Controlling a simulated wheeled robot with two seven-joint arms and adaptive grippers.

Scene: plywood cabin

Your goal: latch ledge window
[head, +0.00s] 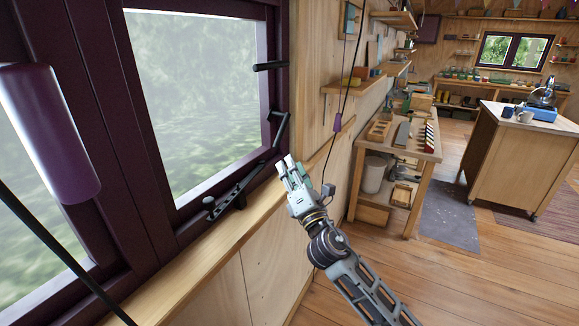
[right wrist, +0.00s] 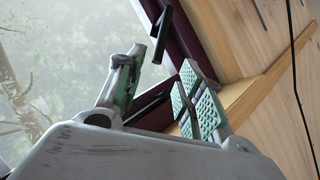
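The ledge window (head: 200,100) has a dark purple frame and a large pane, at the left of the head view. A dark stay bar (head: 237,192) runs along its lower edge, with a round knob at its left end. A bent dark handle (head: 281,130) rises at the lower right corner. A short dark lever (head: 270,66) sticks out from the right side of the frame. My right gripper (head: 285,165) is just right of and below the bent handle, above the ledge. In the right wrist view its fingers (right wrist: 160,90) are apart, with dark hardware beyond them. My left gripper is not in view.
A wooden ledge (head: 228,228) runs beneath the window. Shelves and a workbench (head: 420,150) stand farther right.

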